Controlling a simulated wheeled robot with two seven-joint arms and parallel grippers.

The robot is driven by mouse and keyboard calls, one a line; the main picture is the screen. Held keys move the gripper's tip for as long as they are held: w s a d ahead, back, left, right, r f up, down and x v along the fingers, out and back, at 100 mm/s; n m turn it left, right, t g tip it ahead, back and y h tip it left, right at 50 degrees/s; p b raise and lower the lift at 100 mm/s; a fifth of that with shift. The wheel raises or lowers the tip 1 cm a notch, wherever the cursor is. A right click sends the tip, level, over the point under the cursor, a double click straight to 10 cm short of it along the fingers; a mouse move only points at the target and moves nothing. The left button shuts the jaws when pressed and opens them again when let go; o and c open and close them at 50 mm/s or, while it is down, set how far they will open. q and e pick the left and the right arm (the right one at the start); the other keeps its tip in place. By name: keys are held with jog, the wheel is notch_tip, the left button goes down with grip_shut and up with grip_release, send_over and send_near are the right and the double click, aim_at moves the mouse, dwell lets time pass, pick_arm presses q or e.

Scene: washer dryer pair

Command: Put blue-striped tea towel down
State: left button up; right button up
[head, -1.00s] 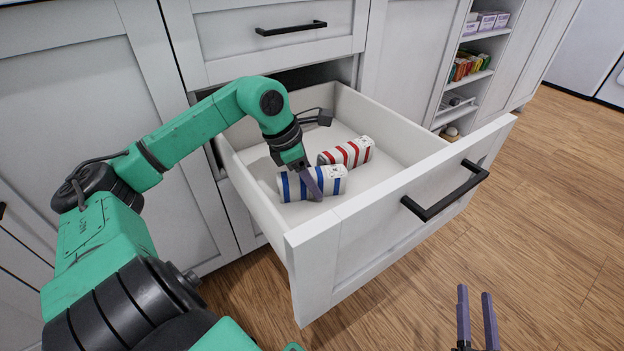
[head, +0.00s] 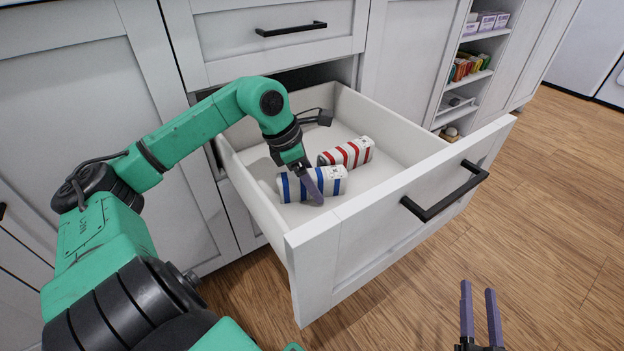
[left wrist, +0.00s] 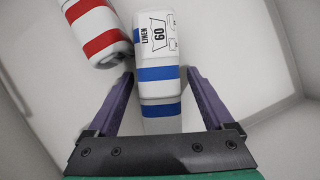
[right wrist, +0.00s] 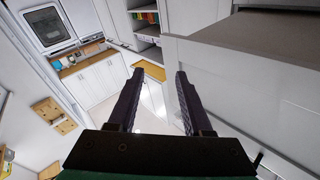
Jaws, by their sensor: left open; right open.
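The blue-striped tea towel (head: 296,187) is a white roll with blue bands, lying on the floor of the open drawer (head: 398,180). In the left wrist view the towel (left wrist: 157,45) shows a "LINEN 60" label. My left gripper (head: 318,198) is open, with its fingers on either side of the towel; in the left wrist view gaps show between the fingers (left wrist: 158,82) and the roll. A red-striped roll (head: 346,152) lies beside it, further back. My right gripper (head: 480,290) is open and empty, outside the drawer over the wooden floor.
The drawer's front panel with a black handle (head: 445,191) stands out into the room. Another closed drawer (head: 280,32) is above. Open shelves (head: 470,75) with small boxes are to the right. The drawer floor has free room around the rolls.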

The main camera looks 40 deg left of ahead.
pick_arm(q)
jog(key=p+v, duration=0.1)
jog(key=v, duration=0.6)
jog(key=p+v, duration=0.1)
jog(key=v, duration=0.2)
jog(key=shift+w, duration=0.15)
jog(key=shift+v, duration=0.8)
jog(key=shift+r, duration=0.25)
pick_arm(e)
jog(key=s+f+g, duration=0.5)
jog(key=s+f, duration=0.5)
jog(key=f, duration=0.4)
jog(key=shift+s+a+f+g+h, duration=0.25)
jog(key=shift+s+a+g+h, duration=0.15)
jog(key=shift+a, duration=0.05)
